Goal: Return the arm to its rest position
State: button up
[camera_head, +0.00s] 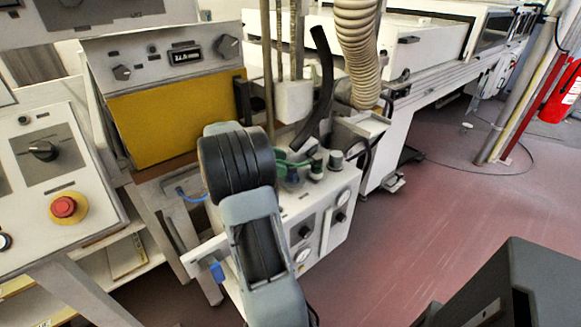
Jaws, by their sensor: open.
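A grey arm link (262,235), which looks like my own arm, rises from the bottom middle of the head view. It ends at the top in a rounded black, ribbed part (237,163). This stands in front of the white machine with knobs. No gripper fingers can be made out, so I cannot see the end of my arm or anything in it.
A control panel with a red emergency button (64,207) is at left. A yellow-fronted unit (175,115) stands behind. The white valve box (325,215) is close to the arm. A ribbed hose (356,50) hangs above. Reddish floor (430,220) is open at right.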

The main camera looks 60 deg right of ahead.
jog(key=shift+v, duration=1)
jog(key=a+r+n+t+y+p, duration=0.2)
jog(key=a+r+n+t+p, duration=0.1)
jog(key=a+n, duration=0.6)
jog(key=s+a+r+n+t+y+p, duration=0.1)
jog(key=a+r+n+t+y+p, duration=0.2)
jog(key=a+n+t+p, duration=0.3)
jog(key=s+a+r+n+t+y+p, duration=0.1)
jog(key=a+r+n+t+p, duration=0.4)
jog(key=a+n, duration=0.9)
jog(key=a+y, duration=0.1)
jog(key=a, duration=0.4)
jog(key=shift+s+a+t+y, duration=0.2)
jog(key=shift+a+t+y, duration=0.1)
jog(key=shift+a+t, duration=0.1)
